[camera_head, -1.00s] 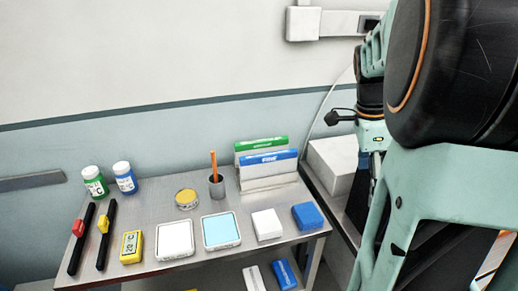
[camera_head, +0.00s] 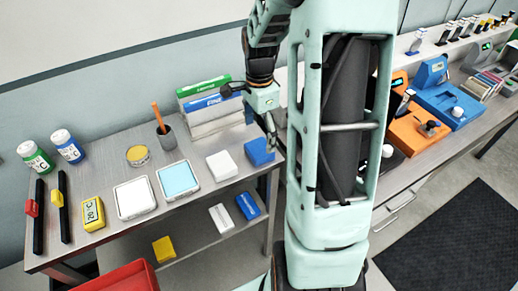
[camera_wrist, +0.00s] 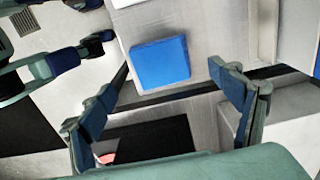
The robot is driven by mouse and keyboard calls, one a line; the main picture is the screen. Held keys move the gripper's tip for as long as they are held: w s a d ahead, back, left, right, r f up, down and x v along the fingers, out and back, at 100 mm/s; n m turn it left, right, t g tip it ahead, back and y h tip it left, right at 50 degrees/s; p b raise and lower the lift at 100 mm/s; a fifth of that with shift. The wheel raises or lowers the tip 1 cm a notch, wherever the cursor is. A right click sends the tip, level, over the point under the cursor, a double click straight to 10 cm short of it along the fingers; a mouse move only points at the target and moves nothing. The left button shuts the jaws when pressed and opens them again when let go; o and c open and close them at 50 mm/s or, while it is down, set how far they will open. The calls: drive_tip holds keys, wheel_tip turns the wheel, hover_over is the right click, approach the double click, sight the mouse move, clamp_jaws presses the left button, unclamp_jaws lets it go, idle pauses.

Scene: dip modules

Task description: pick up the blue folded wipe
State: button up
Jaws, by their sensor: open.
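The blue folded wipe (camera_head: 260,151) lies at the right end of the metal table (camera_head: 235,187), just right of a white folded wipe (camera_head: 221,165). In the wrist view the blue wipe (camera_wrist: 160,63) is in full sight as a flat blue square near the table's edge, beyond my fingertips. My gripper (camera_wrist: 160,84) is open, with its two fingers wide apart and nothing between them. In the head view my gripper (camera_head: 271,130) hangs beside the blue wipe at the table's right end, partly hidden by my arm. It appears apart from the wipe.
Green and blue boxes (camera_head: 208,100) stand behind the wipes. A cup with an orange stick (camera_head: 165,137), a tin (camera_head: 138,156) and two square trays (camera_head: 178,180) are to the left. A lower shelf holds white and blue packs (camera_head: 247,205). A red bin (camera_head: 118,279) is in front.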

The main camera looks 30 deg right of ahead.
sight(259, 147)
drive_tip(key=shift+w+f+p, duration=0.15)
drive_tip(key=shift+f+p, duration=0.35)
drive_tip(key=shift+f, duration=2.05)
drive_tip(key=c, duration=1)
drive_tip(key=shift+r, duration=0.15)
drive_tip(key=shift+r+p, duration=0.45)
drive_tip(key=shift+r, duration=0.1)
drive_tip(key=s+r+p, duration=0.1)
drive_tip(key=r, duration=0.1)
drive_tip(key=s+r+p, duration=0.1)
drive_tip(key=r, duration=0.1)
drive_tip(key=s+r+p, duration=0.1)
drive_tip(key=r+p, duration=0.1)
drive_tip(key=shift+d+r, duration=0.2)
drive_tip(key=shift+d, duration=0.05)
drive_tip(key=s+r, duration=0.1)
drive_tip(key=s, duration=0.2)
drive_tip(key=s+r, duration=0.2)
drive_tip(key=s, duration=0.2)
drive_tip(key=s+r, duration=0.2)
drive_tip(key=s, duration=0.2)
drive_tip(key=shift+d+r, duration=0.15)
drive_tip(key=shift+d, duration=0.2)
